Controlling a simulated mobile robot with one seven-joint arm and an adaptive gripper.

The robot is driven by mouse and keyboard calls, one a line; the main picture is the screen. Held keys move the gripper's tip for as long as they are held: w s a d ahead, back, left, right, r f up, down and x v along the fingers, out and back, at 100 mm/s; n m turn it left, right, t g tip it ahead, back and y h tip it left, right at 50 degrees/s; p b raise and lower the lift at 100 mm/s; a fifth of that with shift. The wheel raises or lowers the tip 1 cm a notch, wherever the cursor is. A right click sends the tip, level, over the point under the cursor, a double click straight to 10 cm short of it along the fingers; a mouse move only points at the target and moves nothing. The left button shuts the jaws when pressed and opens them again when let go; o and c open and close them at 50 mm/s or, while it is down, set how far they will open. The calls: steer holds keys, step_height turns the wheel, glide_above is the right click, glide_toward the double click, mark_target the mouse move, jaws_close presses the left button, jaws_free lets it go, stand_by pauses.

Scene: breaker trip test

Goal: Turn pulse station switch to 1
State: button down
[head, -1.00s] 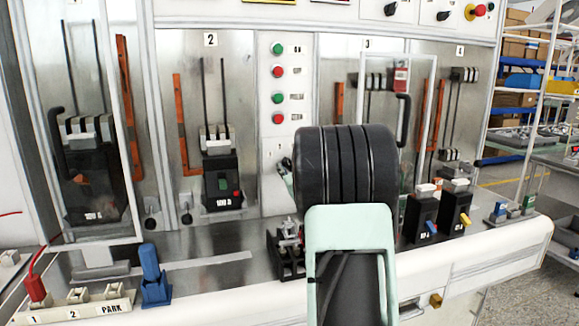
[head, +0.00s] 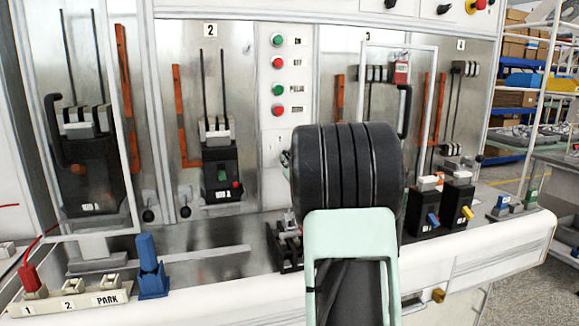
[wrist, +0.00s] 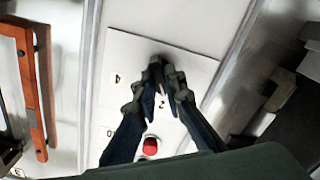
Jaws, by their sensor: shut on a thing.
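The pulse station is a white panel strip (head: 277,90) with green and red buttons in the head view; one label reads PULSE. In the wrist view its lower plate (wrist: 125,50) bears the marks 4, 2 and 0. My gripper (wrist: 162,88) is over this plate, its dark fingers closed together on the small dark switch knob (wrist: 157,62). The fingers cover most of the knob, so its exact setting cannot be told. In the head view my arm hides the knob and most of the gripper.
A red button (wrist: 150,146) lies close below the fingers in the wrist view. Breaker 2 (head: 220,170) stands left of the strip. A framed door with a black handle (head: 404,125) is at the right. A blue plug (head: 151,265) stands on the ledge.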

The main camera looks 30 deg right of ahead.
steer(key=shift+f+n+b, duration=0.15)
steer(key=shift+n+b, duration=2.45)
steer(key=shift+n, duration=0.2)
steer(key=c, duration=2)
jaws_free()
steer(key=v, duration=1.2)
